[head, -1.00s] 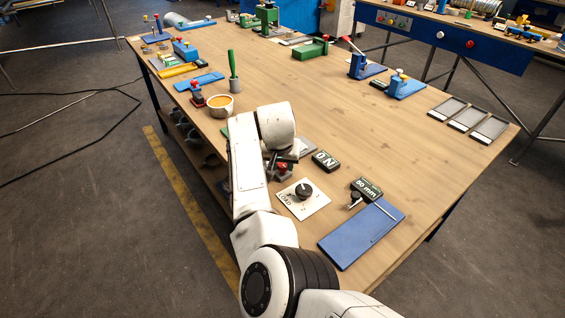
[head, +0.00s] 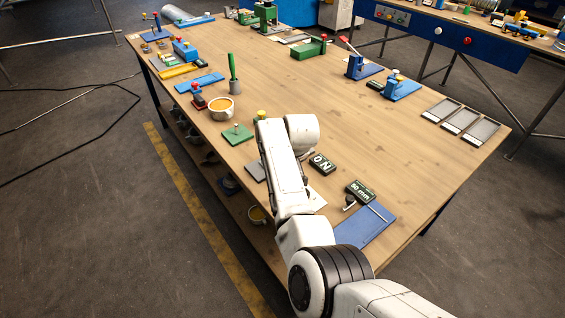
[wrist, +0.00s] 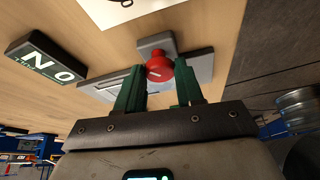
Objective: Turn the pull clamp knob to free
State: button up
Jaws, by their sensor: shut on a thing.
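A red round knob (wrist: 159,68) with a pale line mark stands on a grey block and grey plate (wrist: 200,69) in the wrist view. In the head view my arm hides the knob and the gripper. Part of the grey plate (head: 256,172) shows left of the arm there.
A black ON sign (head: 322,163) stands right of my arm and also shows in the wrist view (wrist: 45,61). A white plate (head: 317,198) is mostly hidden by my arm. A blue plate (head: 366,226) and an mm sign (head: 360,192) lie further right. The bench middle (head: 350,120) is clear.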

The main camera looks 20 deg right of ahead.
jog(key=n, duration=0.1)
jog(key=n+y, duration=0.1)
jog(key=n, duration=0.1)
jog(key=shift+w+d, duration=0.1)
jog(key=shift+d, duration=0.15)
jog(key=n+g+y+b, duration=0.1)
jog(key=n, duration=0.2)
jog(key=shift+w+f+b, duration=0.1)
jog(key=shift+f+b, duration=0.05)
jog(key=shift+b, duration=0.2)
jog(key=n+g+y+b, duration=0.1)
jog(key=n+b, duration=0.2)
jog(key=shift+d+n, duration=0.1)
jog(key=shift+n, duration=0.3)
jog(key=shift+w+n, duration=0.1)
jog(key=shift+n, duration=0.2)
jog(key=shift+r+b, duration=0.2)
jog(key=shift+b, duration=0.15)
jog(key=o, duration=1)
jog(key=shift+o, duration=0.2)
jog(key=v, duration=1)
jog(key=shift+d+r, duration=0.2)
jog(key=shift+r, duration=0.15)
